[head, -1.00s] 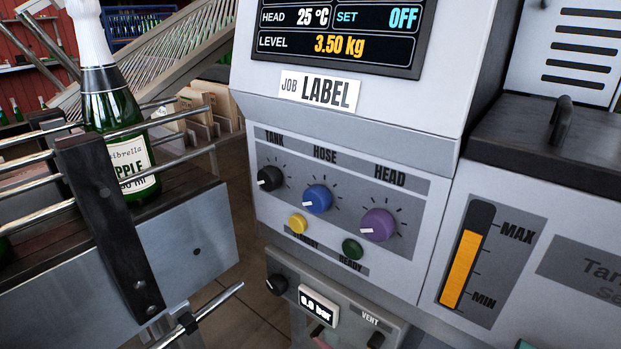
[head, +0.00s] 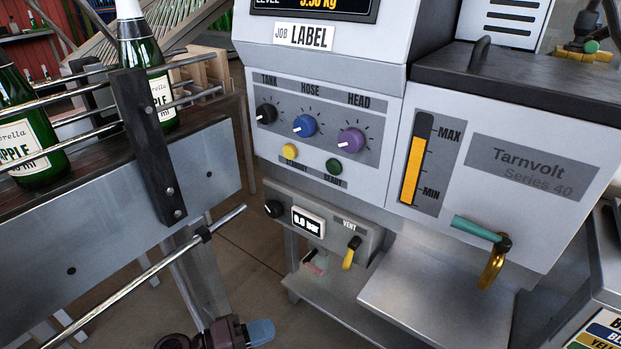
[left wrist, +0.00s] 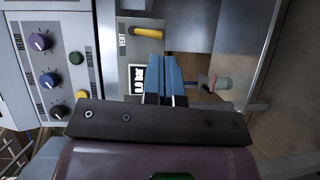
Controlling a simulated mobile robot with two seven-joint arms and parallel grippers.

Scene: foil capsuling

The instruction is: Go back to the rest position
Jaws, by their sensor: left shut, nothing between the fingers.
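My left gripper (head: 261,332) shows at the bottom of the head view, below and in front of the grey machine's pressure panel (head: 285,236). Its blue fingers (left wrist: 164,78) are together in the left wrist view, with nothing between them. In that view they point toward the pressure panel, near the small pressure display (left wrist: 138,78) and the yellow vent lever (left wrist: 148,32). I cannot tell whether they touch anything. My right gripper is not in view.
The machine carries blue (head: 304,125) and purple (head: 351,140) knobs. A brass tap (head: 492,269) with a teal handle projects over a metal shelf (head: 400,290). Labelled bottles (head: 32,130) stand behind conveyor rails at left. Floor (head: 250,275) shows between conveyor and machine.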

